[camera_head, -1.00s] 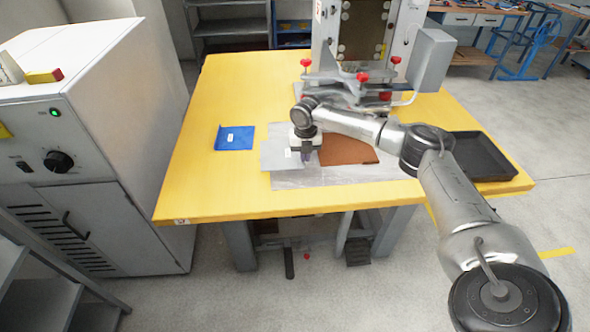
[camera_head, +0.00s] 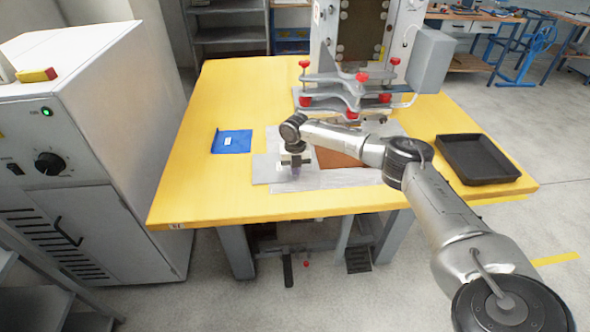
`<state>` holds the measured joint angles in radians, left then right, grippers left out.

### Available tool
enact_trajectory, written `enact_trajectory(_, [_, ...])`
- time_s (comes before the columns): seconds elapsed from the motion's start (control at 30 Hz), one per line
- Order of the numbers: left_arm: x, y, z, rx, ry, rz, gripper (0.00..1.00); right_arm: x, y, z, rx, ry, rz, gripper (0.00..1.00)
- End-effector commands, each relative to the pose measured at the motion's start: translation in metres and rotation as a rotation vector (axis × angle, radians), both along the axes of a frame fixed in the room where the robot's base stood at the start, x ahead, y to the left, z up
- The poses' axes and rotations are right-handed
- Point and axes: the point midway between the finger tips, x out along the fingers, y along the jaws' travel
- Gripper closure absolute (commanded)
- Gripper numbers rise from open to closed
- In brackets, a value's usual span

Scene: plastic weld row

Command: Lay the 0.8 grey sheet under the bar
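The grey sheet (camera_head: 265,170) lies near the front of the yellow table, its right part over a pale grey mat (camera_head: 345,180). My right gripper (camera_head: 296,174) points down at the sheet's right edge and appears shut on it; its fingers are small and partly blurred. The bar (camera_head: 340,90) belongs to the machine at the back of the table, with red knobs on it. The gap under it is hard to make out. My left gripper is out of view.
A brown sheet (camera_head: 335,159) lies right of my gripper, partly behind my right arm. A blue sheet (camera_head: 232,142) lies to the left. A black tray (camera_head: 478,160) stands at the table's right. The table's left side (camera_head: 190,180) is clear. A grey cabinet (camera_head: 90,130) stands left of it.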

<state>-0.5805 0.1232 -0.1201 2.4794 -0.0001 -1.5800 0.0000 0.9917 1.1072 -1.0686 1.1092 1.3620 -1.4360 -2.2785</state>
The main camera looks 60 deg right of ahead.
Motion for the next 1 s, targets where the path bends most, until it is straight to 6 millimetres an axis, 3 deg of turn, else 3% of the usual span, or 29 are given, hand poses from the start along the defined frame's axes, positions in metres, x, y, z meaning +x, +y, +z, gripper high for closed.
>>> enact_trajectory(0.17, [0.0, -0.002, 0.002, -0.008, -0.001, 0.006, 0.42, 0.0, 0.0, -0.002, -0.001, 0.001, 0.0, 1.0])
enact_trajectory(0.47, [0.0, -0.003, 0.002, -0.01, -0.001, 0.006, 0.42, 0.0, 0.0, -0.003, -0.001, 0.001, 0.0, 0.7])
enact_trajectory(0.77, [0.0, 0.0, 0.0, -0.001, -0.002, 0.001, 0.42, 0.0, 0.0, 0.001, 0.0, -0.001, 0.0, 0.7])
enact_trajectory(1.0, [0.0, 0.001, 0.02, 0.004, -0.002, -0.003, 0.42, 0.0, 0.0, 0.04, -0.001, -0.001, 0.001, 0.7])
